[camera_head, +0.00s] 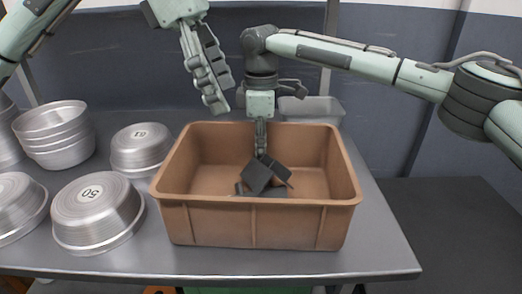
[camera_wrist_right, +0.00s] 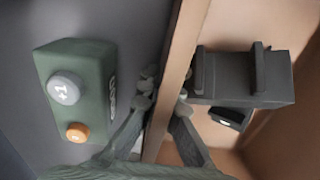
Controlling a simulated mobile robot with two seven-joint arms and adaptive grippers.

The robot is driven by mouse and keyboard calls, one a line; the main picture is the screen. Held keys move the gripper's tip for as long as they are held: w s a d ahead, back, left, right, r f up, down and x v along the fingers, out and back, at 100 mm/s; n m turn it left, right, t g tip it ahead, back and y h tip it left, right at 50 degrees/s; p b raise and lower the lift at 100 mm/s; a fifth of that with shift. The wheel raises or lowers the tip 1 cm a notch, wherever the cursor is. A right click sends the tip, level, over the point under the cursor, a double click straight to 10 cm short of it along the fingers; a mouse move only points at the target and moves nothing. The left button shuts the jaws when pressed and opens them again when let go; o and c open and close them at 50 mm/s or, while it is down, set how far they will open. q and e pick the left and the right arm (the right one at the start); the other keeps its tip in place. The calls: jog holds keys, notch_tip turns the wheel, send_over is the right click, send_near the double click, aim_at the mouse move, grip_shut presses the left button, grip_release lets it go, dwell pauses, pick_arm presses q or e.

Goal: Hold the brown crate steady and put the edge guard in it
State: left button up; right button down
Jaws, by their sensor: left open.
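The brown crate (camera_head: 255,222) stands upright on the grey table. Dark grey angular pieces (camera_head: 257,175) lie tilted inside it; I take them for the edge guard, partly hidden by the front wall. The right wrist view shows a dark grey ridged piece (camera_wrist_right: 240,78) inside the crate. My right gripper (camera_head: 262,150) is at the far wall. Its fingers (camera_wrist_right: 165,100) straddle the crate's rim (camera_wrist_right: 181,60) and appear closed on it. My left gripper (camera_head: 218,98) is open and empty above the crate's far left corner, apart from the pieces.
Upturned metal pans (camera_head: 97,208) and a stack of bowls (camera_head: 55,135) stand left of the crate. A pale grey bin (camera_head: 312,108) is behind. A green box with buttons (camera_wrist_right: 80,90) is outside the rim. A small black item (camera_wrist_right: 230,118) lies in the crate.

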jog(key=c, duration=2.2)
grip_release()
jog(key=o, duration=0.6)
jog(key=shift+c, duration=0.2)
notch_tip(320, 180, up, 12)
jog(key=shift+r, duration=0.1)
notch_tip(320, 180, down, 10)
jog(key=shift+r, duration=0.1)
